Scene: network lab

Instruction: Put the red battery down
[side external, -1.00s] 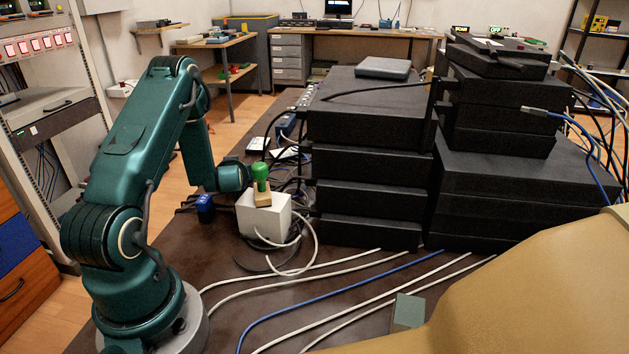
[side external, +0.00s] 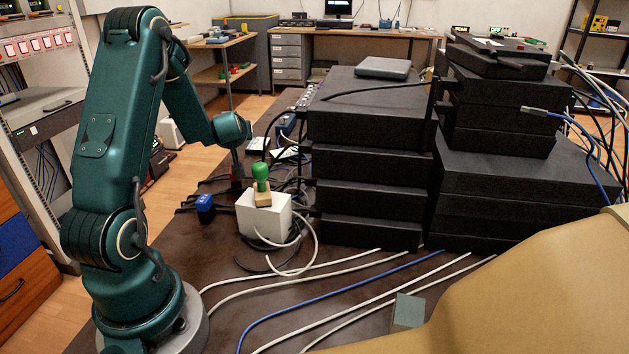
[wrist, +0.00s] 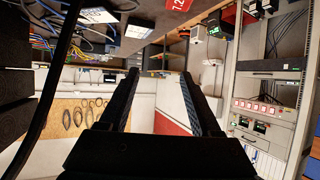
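The red battery (wrist: 178,4) shows at the top edge of the wrist view, partly cut off, with white figures on it. It appears to rest on the dark tabletop. In the side view, a small dark red patch (side external: 237,172), probably the same battery, shows behind the white box, mostly hidden. My gripper (wrist: 158,75) is open in the wrist view. Its two black fingers are apart, with only the distant room between them, and the battery lies outside them. In the side view, my wrist is above the red patch; the fingers are not clear there.
A white box (side external: 252,222) with a green-handled stamp (side external: 262,180) on top stands near my wrist. A blue object (side external: 205,207) lies left of it. Stacked black equipment (side external: 370,165) stands to the right. Loose cables cross the table (side external: 235,320).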

